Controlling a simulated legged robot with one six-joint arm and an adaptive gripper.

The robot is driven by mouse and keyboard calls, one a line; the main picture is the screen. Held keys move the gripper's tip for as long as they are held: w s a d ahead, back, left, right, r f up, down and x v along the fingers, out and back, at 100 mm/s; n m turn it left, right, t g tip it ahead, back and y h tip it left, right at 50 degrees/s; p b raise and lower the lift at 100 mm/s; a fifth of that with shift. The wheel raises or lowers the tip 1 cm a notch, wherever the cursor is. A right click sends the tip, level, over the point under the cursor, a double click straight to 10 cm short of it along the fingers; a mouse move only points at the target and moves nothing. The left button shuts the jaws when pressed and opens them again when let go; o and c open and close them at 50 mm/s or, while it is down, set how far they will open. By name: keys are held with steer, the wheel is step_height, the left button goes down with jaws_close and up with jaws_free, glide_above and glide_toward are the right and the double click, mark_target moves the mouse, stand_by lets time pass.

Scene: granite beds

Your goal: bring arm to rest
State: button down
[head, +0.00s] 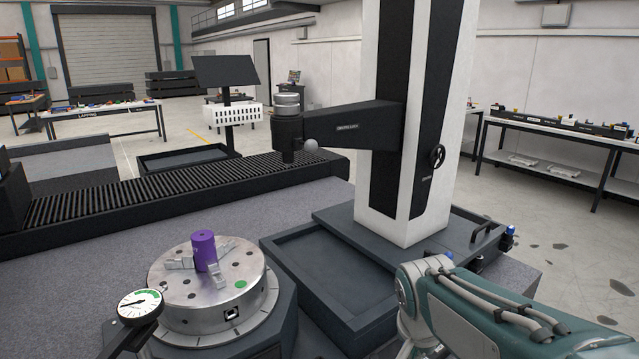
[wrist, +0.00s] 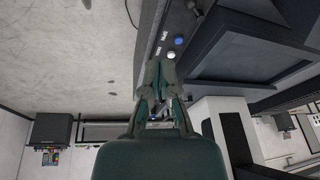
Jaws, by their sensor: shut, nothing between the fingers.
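My arm (head: 480,310) shows at the lower right of the head view, its teal and grey links folded low beside the machine base. My gripper (wrist: 158,75) shows in the wrist view, its dark green fingers together and nothing between them. The fingertips point toward a dark panel edge with a blue button (wrist: 179,40) and a white button (wrist: 171,54). I cannot tell whether the fingertips touch anything. The gripper's fingers cannot be made out in the head view.
A round metal chuck (head: 207,285) holds an upright purple cylinder (head: 204,250), with a dial gauge (head: 140,304) at its left. A white and black column (head: 412,120) stands behind a dark tray (head: 335,285). A roller conveyor (head: 150,195) crosses behind. Open floor (head: 560,260) lies at right.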

steer(key=s+r+n+t+y, duration=0.1)
steer(key=s+n, duration=0.6)
steer(key=s, duration=0.7)
steer(key=shift+r+t, duration=0.7)
steer(key=shift+r, duration=0.2)
